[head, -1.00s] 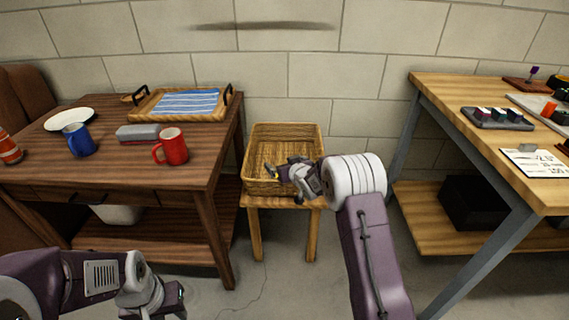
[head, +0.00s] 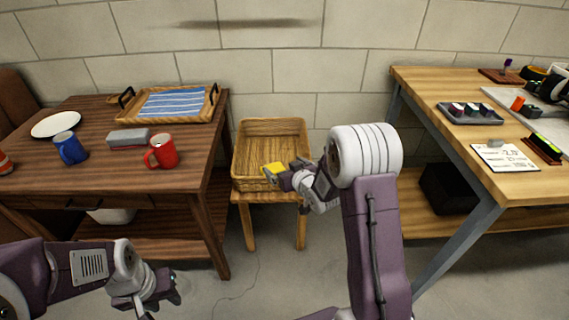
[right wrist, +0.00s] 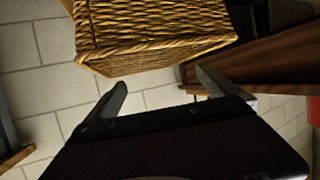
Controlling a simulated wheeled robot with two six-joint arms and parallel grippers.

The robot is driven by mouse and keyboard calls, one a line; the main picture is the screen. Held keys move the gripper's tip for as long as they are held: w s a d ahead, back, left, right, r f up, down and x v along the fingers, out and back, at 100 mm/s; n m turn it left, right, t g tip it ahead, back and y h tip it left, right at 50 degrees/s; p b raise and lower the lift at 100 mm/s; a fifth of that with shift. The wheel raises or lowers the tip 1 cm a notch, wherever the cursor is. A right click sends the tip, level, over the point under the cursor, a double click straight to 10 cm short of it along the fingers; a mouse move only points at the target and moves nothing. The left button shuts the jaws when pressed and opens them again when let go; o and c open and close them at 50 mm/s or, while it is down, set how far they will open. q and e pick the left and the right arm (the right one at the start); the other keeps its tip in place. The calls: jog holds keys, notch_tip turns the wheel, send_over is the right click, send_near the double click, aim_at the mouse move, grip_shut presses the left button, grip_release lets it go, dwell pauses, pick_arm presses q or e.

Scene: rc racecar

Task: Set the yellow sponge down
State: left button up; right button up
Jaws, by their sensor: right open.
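The yellow sponge (head: 273,169) shows at the front of the wicker basket (head: 270,126) in the head view, just past the fingertips of my right gripper (head: 276,178). It looks to be inside the basket near the front rim; what it rests on is hidden. In the right wrist view my right gripper (right wrist: 162,84) is open with nothing between its fingers, and the basket (right wrist: 150,30) is just beyond them. The sponge does not show in that view. My left gripper (head: 166,292) is low at the left, away from the basket; its jaws are unclear.
The basket stands on a small wooden stool (head: 250,228). A dark table (head: 195,150) at left holds a red mug (head: 162,152), a blue mug (head: 69,148) and a tray (head: 178,104). A workbench (head: 430,90) stands at right.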

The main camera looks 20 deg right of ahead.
jog(key=s+a+f+m+g+h, duration=0.15)
jog(key=s+g, duration=0.45)
jog(key=s, duration=0.9)
jog(key=s+a+f+g, duration=0.25)
jog(key=s+g, duration=0.35)
jog(key=s, duration=0.9)
notch_tip(320, 180, up, 40)
jog(key=p, duration=4)
jog(key=shift+w+d+f, duration=0.2)
jog(key=shift+w+d, duration=0.15)
jog(key=shift+d, duration=0.1)
